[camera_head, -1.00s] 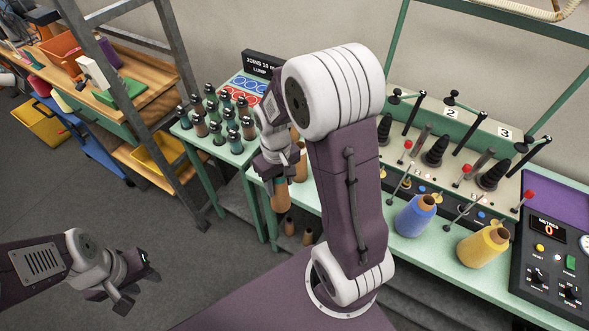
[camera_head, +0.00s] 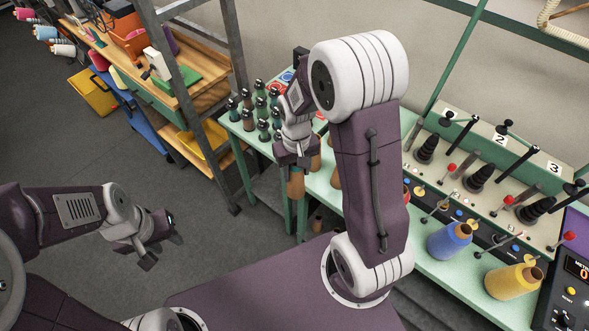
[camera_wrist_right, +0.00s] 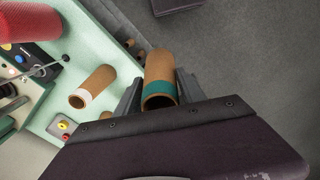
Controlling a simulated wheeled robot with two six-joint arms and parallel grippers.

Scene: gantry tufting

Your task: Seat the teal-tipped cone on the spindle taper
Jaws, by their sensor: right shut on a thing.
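The teal-tipped cone is a brown tube with a teal band at its near end; it shows in the right wrist view (camera_wrist_right: 160,82) between my right gripper's fingers (camera_wrist_right: 158,92). In the head view the cone (camera_head: 296,183) hangs below my right gripper (camera_head: 297,160), in the air by the bench edge. The gripper is shut on it. Black spindle tapers (camera_head: 480,178) stand in a row on the machine to the right, well apart from the cone. Which taper is meant cannot be told. My left gripper (camera_head: 163,244) is open and empty above the floor.
Thin red-knobbed rods rise near the tapers. A white-banded tube (camera_wrist_right: 94,86) is on the bench. Dark-topped pegs (camera_head: 262,112) crowd the left bench end. A metal rack (camera_head: 203,80) stands left.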

